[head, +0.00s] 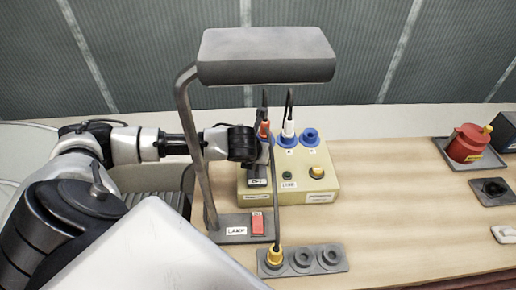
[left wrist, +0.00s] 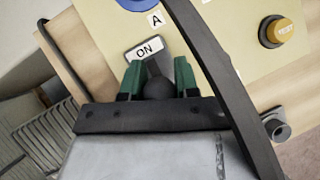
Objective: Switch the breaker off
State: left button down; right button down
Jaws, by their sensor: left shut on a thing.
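The breaker (head: 257,182) is on the left part of the cream box (head: 325,184) on the bench. Its plate reads ON in the left wrist view (left wrist: 148,49). My left gripper (left wrist: 159,80) is shut on the dark breaker lever (left wrist: 157,87), between its green finger pads. In the head view my left gripper (head: 262,152) is above the breaker and hides part of it. My right gripper is not in view.
A grey lamp (head: 265,56) arches over my left wrist. A dark cable (left wrist: 215,70) crosses close beside my left gripper. Blue sockets (head: 309,137) and a yellow button (head: 317,172) are on the box. A red switch (head: 258,222) is on the lamp base.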

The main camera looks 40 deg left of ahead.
pick_arm(q)
jog(key=shift+r, duration=0.1)
jog(key=c, duration=0.8)
grip_release()
